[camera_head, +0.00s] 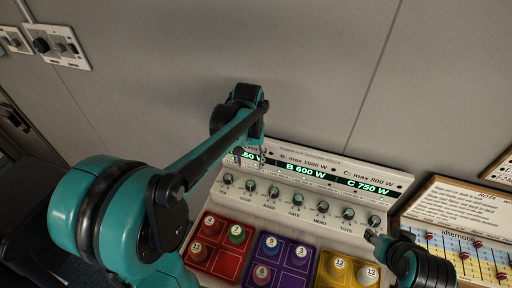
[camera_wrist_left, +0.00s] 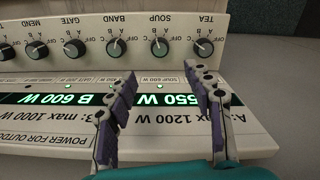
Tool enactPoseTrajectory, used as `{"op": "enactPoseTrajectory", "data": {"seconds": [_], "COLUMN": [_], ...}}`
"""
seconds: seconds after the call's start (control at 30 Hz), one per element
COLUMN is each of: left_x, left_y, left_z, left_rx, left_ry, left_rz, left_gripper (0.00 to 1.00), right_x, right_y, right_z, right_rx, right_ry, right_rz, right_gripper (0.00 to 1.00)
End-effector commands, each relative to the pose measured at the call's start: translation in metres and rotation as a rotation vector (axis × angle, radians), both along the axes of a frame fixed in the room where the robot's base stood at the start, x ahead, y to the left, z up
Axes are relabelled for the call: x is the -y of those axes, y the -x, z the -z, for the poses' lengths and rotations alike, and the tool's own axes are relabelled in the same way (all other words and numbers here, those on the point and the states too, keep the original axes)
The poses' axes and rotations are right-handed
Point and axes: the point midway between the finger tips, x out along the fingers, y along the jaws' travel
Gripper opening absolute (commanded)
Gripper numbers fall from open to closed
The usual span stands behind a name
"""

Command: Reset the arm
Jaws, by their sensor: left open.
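My left arm reaches in from the left in the head view. Its gripper (camera_head: 252,157) hangs over the left part of the power panel (camera_head: 300,152), partly hidden by the arm. In the left wrist view the two purple-padded fingers (camera_wrist_left: 168,78) are spread apart with nothing between them, in front of the panel's green displays. The panel appears upside down there. My right gripper (camera_head: 371,236) shows small at the lower right, near the panel's right end; its jaw state is unclear.
A row of dark knobs (camera_head: 274,190) runs along the panel. Red (camera_head: 215,259), purple (camera_head: 281,246) and yellow (camera_head: 336,281) trays with numbered round pieces lie in front. A paper board (camera_head: 455,212) stands at right. A switch plate (camera_head: 57,45) is on the wall.

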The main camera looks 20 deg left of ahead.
Motion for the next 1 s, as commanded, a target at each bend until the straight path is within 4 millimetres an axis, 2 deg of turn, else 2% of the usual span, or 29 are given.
{"op": "enactPoseTrajectory", "data": {"seconds": [0.2,0.33,0.57,0.8,1.0], "left_x": [0.0,0.005,0.025,0.043,0.05], "left_y": [0.001,0.011,0.056,0.1,0.118], "left_z": [0.0,-0.003,-0.006,0.009,0.021], "left_rx": [0.003,0.044,0.246,0.476,0.591], "left_ry": [0.0,-0.005,-0.03,-0.063,-0.081], "left_rz": [0.001,0.021,0.111,0.21,0.256], "left_gripper": [0.52,0.52,0.52,0.52,0.52], "right_x": [0.0,0.0,0.0,0.0,0.0], "right_y": [0.0,0.0,0.0,0.0,0.0], "right_z": [0.0,0.005,0.023,0.04,0.047], "right_rx": [0.0,0.0,0.0,0.0,0.0], "right_ry": [0.0,0.0,0.0,0.0,0.0], "right_rz": [0.0,0.0,0.0,0.0,0.0], "right_gripper": [0.4,0.4,0.4,0.4,0.4]}}
